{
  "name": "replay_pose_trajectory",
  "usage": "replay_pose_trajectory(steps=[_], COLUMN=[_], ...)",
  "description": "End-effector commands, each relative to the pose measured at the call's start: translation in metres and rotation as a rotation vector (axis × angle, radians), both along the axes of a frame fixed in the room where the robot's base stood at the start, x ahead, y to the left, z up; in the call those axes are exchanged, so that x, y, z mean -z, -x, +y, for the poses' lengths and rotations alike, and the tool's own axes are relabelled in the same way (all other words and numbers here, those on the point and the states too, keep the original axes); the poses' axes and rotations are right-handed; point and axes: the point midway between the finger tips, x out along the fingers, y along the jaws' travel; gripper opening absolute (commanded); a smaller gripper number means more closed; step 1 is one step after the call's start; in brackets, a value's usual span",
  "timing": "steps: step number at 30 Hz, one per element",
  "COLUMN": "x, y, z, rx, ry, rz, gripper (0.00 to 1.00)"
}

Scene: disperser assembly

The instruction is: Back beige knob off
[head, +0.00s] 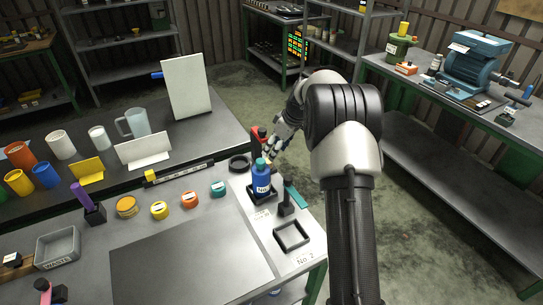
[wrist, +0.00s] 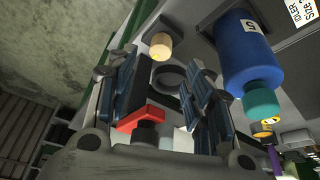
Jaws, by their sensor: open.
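The beige knob (wrist: 161,45) shows in the wrist view as a short pale cylinder with a dark part behind it. My gripper (wrist: 158,68) is open, with one finger on each side of the view and the knob near the gap between the fingertips. I cannot tell whether either finger touches it. A red part (wrist: 140,118) with a dark cylinder shows between the fingers. In the head view my gripper (head: 281,143) is at the bench's right edge, beside the red part (head: 258,137), and the arm hides some of this area.
A blue bottle with a teal cap (head: 262,178) stands in a dark holder close to my gripper; it also shows in the wrist view (wrist: 240,55). A black ring (head: 239,163), a dark stand (head: 286,206) and a square tray (head: 292,235) are nearby. Open floor lies right of the bench.

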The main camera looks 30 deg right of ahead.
Motion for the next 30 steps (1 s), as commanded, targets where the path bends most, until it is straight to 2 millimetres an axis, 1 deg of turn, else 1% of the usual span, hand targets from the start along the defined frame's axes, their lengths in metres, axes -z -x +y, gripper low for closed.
replay_pose_trajectory(steps=[1, 3, 6, 9, 13, 26, 28, 30], x=[-0.012, -0.023, -0.035, -0.043, -0.046, -0.046, -0.049, -0.058], y=[0.004, 0.008, 0.013, 0.016, 0.017, 0.017, 0.018, 0.021], z=[-0.003, -0.005, -0.007, -0.008, -0.009, -0.009, -0.007, -0.001], rx=[0.001, 0.002, 0.001, 0.001, 0.000, 0.001, 0.001, 0.008], ry=[0.002, 0.001, -0.001, -0.001, -0.001, -0.001, 0.000, 0.002], rz=[-0.003, -0.003, -0.001, -0.001, 0.002, 0.001, 0.000, 0.001], gripper=[0.47, 0.47, 0.47, 0.47, 0.47, 0.47, 0.47, 0.47])
